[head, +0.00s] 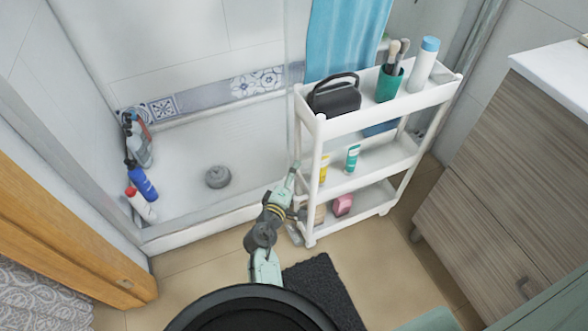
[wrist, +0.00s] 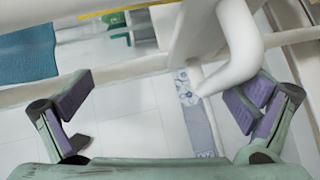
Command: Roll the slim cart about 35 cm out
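The slim white three-tier cart (head: 392,115) stands upright on the tiled floor between the shower and the wooden cabinet. It holds a black bag (head: 335,97), a green cup with brushes (head: 388,84) and a white bottle with a blue cap (head: 423,65) on top. A yellow tube (head: 324,168) and a teal tube (head: 352,158) are on the middle shelf. My gripper (head: 292,172) is beside the cart's front left post. In the wrist view my gripper (wrist: 163,100) has its fingers spread wide. A white bar of the cart (wrist: 238,42) passes near the right finger; contact is unclear.
The shower tray (head: 200,185) with several bottles lies to the left. The wooden cabinet (head: 510,170) stands close on the cart's right. A dark mat (head: 322,290) lies on the floor in front of the cart. A blue towel (head: 345,35) hangs behind.

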